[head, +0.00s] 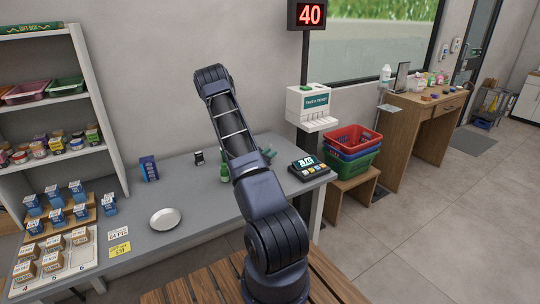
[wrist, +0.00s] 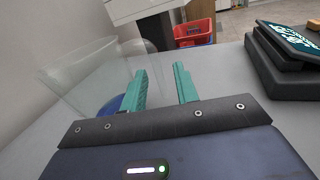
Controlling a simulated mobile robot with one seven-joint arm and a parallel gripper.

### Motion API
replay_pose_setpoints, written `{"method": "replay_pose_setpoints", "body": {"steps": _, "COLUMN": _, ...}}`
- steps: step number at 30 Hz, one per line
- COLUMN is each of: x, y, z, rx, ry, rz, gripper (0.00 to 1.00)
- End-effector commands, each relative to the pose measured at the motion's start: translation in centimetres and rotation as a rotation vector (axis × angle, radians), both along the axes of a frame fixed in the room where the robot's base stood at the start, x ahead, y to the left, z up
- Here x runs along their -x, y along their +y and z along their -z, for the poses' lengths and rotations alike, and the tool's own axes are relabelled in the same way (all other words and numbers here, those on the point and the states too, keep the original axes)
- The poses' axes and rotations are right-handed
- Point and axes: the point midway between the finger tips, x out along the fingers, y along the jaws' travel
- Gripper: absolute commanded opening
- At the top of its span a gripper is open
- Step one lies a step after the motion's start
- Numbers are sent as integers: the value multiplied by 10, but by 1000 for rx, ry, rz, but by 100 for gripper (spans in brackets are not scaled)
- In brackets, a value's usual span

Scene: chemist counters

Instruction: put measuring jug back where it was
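The measuring jug (wrist: 75,75) is a clear see-through vessel on the left in the wrist view. It stands on the grey counter and looks slightly tilted in this view. My gripper (wrist: 160,82) shows its two teal fingers apart, with a gap between them. The left finger overlaps the jug's right side in the picture; I cannot tell whether it touches. A blue rounded patch shows behind the jug's lower part. In the head view, my arm hides most of the gripper, and I cannot make out the jug.
A dark keypad device (head: 309,167) stands at the counter's right end, also at right in the wrist view (wrist: 285,65). A white ticket dispenser (head: 309,107) stands behind. A white dish (head: 165,219) and small boxes lie left. Stacked baskets (head: 352,150) sit beyond the counter.

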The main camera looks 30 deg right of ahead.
Motion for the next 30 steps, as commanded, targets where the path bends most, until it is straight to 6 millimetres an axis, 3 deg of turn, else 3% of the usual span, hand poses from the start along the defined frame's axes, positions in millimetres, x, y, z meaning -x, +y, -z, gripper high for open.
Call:
{"method": "replay_pose_setpoints", "body": {"steps": 6, "x": 10, "y": 32, "z": 1, "rx": -1, "ry": 2, "rz": -4, "gripper": 30}}
{"method": "replay_pose_setpoints", "body": {"steps": 12, "x": 9, "y": 28, "z": -35, "rx": -1, "ry": -2, "rz": -2, "gripper": 30}}
{"method": "replay_pose_setpoints", "body": {"steps": 18, "x": 9, "y": 28, "z": -59, "rx": 0, "ry": -1, "rz": -1, "gripper": 30}}
{"method": "replay_pose_setpoints", "body": {"steps": 30, "x": 14, "y": 28, "z": -78, "rx": -14, "ry": -20, "rz": 20, "gripper": 30}}
